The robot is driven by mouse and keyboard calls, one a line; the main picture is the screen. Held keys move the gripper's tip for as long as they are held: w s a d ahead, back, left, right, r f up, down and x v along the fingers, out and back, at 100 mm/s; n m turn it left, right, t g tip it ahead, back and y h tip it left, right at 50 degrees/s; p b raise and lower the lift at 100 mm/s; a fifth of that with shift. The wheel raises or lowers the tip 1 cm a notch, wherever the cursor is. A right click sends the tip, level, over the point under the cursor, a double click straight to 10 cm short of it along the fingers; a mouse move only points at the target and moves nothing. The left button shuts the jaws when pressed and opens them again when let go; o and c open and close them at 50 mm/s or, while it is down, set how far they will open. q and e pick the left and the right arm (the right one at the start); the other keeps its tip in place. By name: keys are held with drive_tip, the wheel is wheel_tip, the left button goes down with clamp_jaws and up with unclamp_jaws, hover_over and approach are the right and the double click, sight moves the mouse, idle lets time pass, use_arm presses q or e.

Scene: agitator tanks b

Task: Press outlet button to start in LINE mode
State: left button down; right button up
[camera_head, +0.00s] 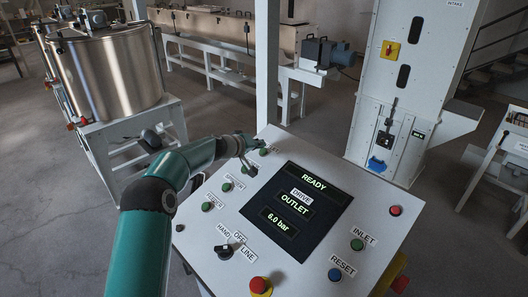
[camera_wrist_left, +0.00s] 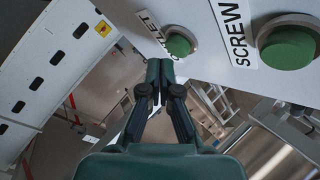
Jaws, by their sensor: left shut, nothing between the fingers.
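A sloped control panel (camera_head: 195,230) carries a column of green buttons at its left side. My left gripper (camera_head: 246,158) is shut and empty over the panel's upper left part, by the outlet button (camera_head: 263,152). In the left wrist view, the green outlet button (camera_wrist_left: 180,44) sits beside its partly cut-off label. The shut fingertips (camera_wrist_left: 160,68) appear just below it in the picture; contact cannot be told. The screw button (camera_wrist_left: 288,45) is to its right. The mode selector (camera_head: 224,251) is a black knob by the HAND, OFF and LINE labels. My right gripper is out of view.
The dark screen (camera_head: 297,210) reads READY, DRIVE, OUTLET and 6.0 bar. A red button on a yellow base (camera_head: 260,287) and a blue reset button (camera_head: 335,274) are at the panel's front. A green inlet button (camera_head: 357,245) is at the right. A steel tank (camera_head: 108,70) stands behind left.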

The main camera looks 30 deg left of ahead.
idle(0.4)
use_arm(q)
drive_tip(key=shift+w+d+f+b, duration=0.1)
drive_tip(key=shift+w+f+b, duration=0.05)
drive_tip(key=shift+f+b, duration=0.2)
drive_tip(key=shift+w+f+b, duration=0.15)
drive_tip(key=shift+f+b, duration=0.25)
drive_tip(key=shift+f, duration=0.05)
idle(0.7)
drive_tip(key=shift+r, duration=0.15)
drive_tip(key=shift+s+r, duration=0.3)
drive_tip(key=shift+r, duration=0.4)
drive_tip(key=r, duration=0.1)
drive_tip(key=s+r+p, duration=0.1)
drive_tip(key=r, duration=0.1)
drive_tip(key=r+p, duration=0.1)
drive_tip(key=shift+s+a+r, duration=0.25)
drive_tip(key=shift+a+r, duration=0.05)
drive_tip(key=shift+r, duration=0.05)
